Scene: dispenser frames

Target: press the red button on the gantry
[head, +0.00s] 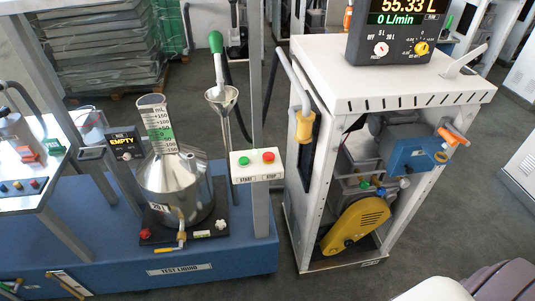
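The red button (268,157) is on the right half of a small white control box (257,175), above the label STOP. A green button (243,161) sits to its left, above START. The box is fixed to a grey upright post of the gantry (261,211), which rises from a blue base (222,263). No gripper can be made out, so nothing is seen touching the buttons. A pale and mauve rounded shape at the lower right corner may be part of my arm.
A metal measuring can (178,186) with a scaled neck stands left of the box. A funnel with a green handle (216,42) is behind. A white dispenser cabinet (395,75) with a nozzle (305,124) on its side stands right.

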